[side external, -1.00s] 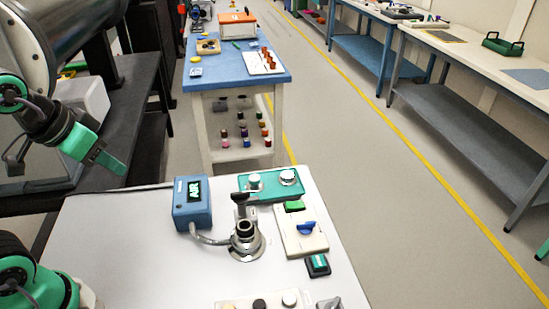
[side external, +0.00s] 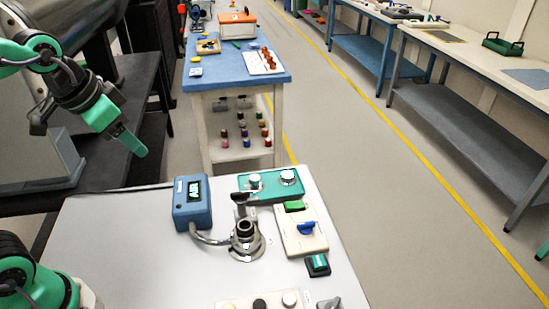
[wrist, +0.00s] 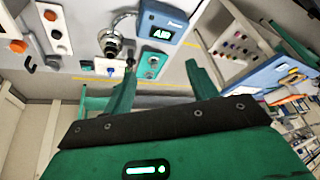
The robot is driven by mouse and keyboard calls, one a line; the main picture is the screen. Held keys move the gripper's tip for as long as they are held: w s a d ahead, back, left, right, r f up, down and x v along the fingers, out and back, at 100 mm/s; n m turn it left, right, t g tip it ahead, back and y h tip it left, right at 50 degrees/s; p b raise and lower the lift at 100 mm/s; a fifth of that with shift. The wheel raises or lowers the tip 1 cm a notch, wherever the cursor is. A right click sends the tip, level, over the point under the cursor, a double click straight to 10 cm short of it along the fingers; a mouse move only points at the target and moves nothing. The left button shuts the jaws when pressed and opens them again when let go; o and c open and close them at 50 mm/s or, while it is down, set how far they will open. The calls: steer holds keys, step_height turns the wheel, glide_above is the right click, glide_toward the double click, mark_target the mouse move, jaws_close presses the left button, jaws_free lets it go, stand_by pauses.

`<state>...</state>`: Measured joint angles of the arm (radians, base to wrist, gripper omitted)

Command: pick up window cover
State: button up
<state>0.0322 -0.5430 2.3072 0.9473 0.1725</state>
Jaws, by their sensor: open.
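My gripper (side external: 128,142) hangs over the left of the bench, well apart from and above the fittings. In the wrist view its two green fingers (wrist: 160,66) are spread with nothing between them. A round metal fitting with a dark top (side external: 245,229) stands on the white bench, next to a black-knobbed lever (side external: 241,197). The fitting also shows in the wrist view (wrist: 112,42), up and left of the fingers. It may carry the window cover, but I cannot tell for sure which part is the cover.
A blue display box (side external: 192,203) is cabled to the fitting. A teal block with knobs (side external: 270,186), a switch plate with a blue handle (side external: 301,236) and a small dark-green switch (side external: 317,265) lie close by. The bench's (side external: 135,238) left half is clear.

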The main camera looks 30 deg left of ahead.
steer(key=w+d+r+m+g, duration=0.15)
steer(key=w+m, duration=0.25)
steer(key=w, duration=0.5)
steer(key=m+g, duration=0.4)
steer(key=m, duration=0.8)
glide_above(287, 174)
steer(key=shift+t, duration=0.25)
steer(key=f, duration=1.8)
steer(key=shift+s+d+f, duration=0.15)
steer(key=shift+s+f, duration=0.05)
steer(key=shift+f, duration=1.3)
steer(key=shift+w+f, duration=0.15)
steer(key=shift+f, duration=2.45)
